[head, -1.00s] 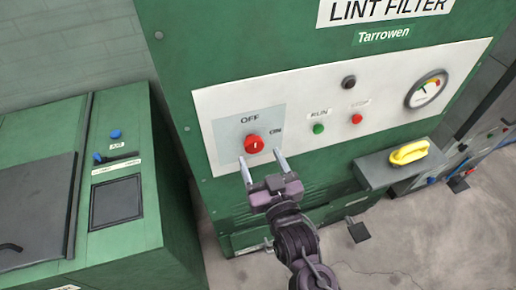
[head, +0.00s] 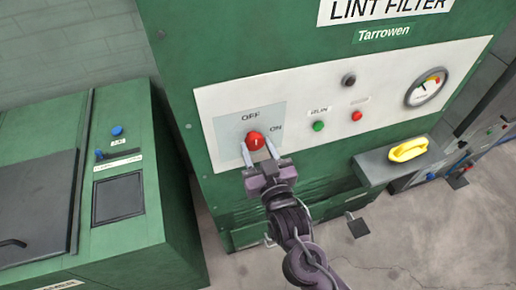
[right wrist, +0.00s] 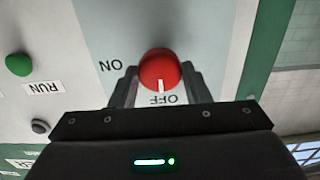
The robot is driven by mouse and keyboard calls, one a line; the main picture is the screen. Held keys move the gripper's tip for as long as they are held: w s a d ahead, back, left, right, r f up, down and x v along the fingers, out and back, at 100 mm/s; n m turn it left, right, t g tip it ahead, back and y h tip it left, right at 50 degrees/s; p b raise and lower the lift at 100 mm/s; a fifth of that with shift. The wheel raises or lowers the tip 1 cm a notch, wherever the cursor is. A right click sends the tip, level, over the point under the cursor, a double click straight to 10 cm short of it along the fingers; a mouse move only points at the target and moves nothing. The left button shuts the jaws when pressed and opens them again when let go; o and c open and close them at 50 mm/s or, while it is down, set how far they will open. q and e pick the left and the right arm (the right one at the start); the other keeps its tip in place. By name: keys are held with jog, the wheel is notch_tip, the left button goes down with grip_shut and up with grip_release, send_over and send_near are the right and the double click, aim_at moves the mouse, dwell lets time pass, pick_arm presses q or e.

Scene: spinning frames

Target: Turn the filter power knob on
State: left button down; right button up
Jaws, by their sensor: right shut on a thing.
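The red filter power knob (head: 254,140) is on the pale plate of the lint filter panel (head: 220,100), between the labels OFF above and ON at right. In the right wrist view the red knob (right wrist: 160,70) has its white mark toward the OFF label (right wrist: 164,99); the ON label (right wrist: 110,65) is off to the side. My right gripper (head: 258,152) is shut on the knob, with a finger on either side. In the right wrist view my right gripper (right wrist: 161,85) hides the lower edges of the knob. My left gripper is not in view.
A green RUN button (head: 318,126), a red button (head: 357,115), a black knob (head: 349,80) and a gauge (head: 426,88) are on the same panel. A yellow handle (head: 408,150) is on a grey ledge at right. A green machine (head: 150,220) stands at left.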

jog(key=shift+m, duration=0.4)
jog(key=m, duration=0.3)
jog(key=shift+m, duration=0.3)
jog(key=m, duration=0.3)
jog(key=shift+m, duration=0.4)
jog(key=m, duration=0.4)
jog(key=shift+m, duration=2.1)
